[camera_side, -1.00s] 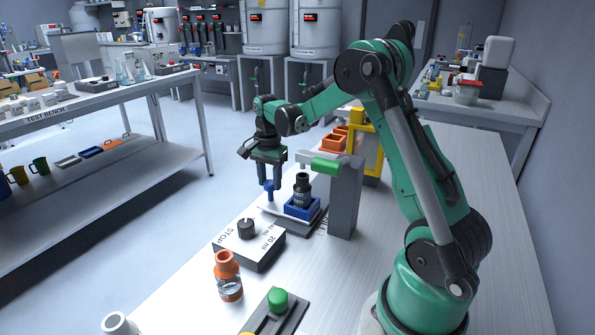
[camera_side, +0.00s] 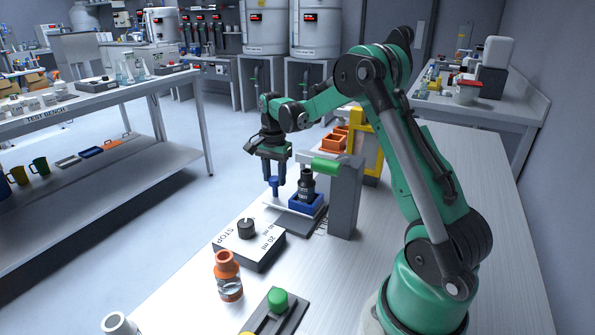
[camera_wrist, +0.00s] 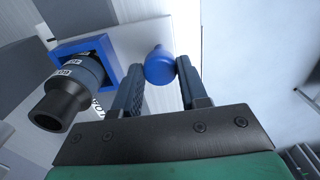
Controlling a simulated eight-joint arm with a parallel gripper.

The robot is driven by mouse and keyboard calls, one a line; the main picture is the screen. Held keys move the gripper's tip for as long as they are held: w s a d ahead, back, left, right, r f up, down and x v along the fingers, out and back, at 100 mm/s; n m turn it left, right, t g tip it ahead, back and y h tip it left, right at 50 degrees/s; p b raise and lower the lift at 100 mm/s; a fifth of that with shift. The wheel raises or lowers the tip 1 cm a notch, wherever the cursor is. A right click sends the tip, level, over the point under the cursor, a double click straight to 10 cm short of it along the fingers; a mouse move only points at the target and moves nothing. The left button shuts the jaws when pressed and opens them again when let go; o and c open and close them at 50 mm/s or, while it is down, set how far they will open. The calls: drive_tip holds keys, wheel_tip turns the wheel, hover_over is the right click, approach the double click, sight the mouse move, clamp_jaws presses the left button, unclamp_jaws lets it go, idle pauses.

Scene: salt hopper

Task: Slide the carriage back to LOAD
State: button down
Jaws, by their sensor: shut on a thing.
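The carriage is a blue square holder (camera_side: 293,208) with a dark bottle (camera_side: 306,185) standing in it, on a grey rail plate (camera_side: 298,224). A blue knob (camera_side: 273,184) stands up at the carriage's left side. My gripper (camera_side: 274,180) points down with its fingers shut on this knob. In the wrist view the round blue knob (camera_wrist: 159,65) sits between the two fingertips. The holder (camera_wrist: 108,58) and the bottle (camera_wrist: 62,100) lie to its left there. The lettering on the plate is mostly hidden, so I cannot read the position.
A grey post with a green spout (camera_side: 326,167) stands just right of the carriage. Orange bins (camera_side: 334,141) sit behind.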

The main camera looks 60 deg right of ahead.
drive_tip(key=d, duration=0.9)
drive_tip(key=shift+w, duration=0.1)
drive_tip(key=shift+c, duration=2.3)
unclamp_jaws()
drive_tip(key=shift+r, duration=2.8)
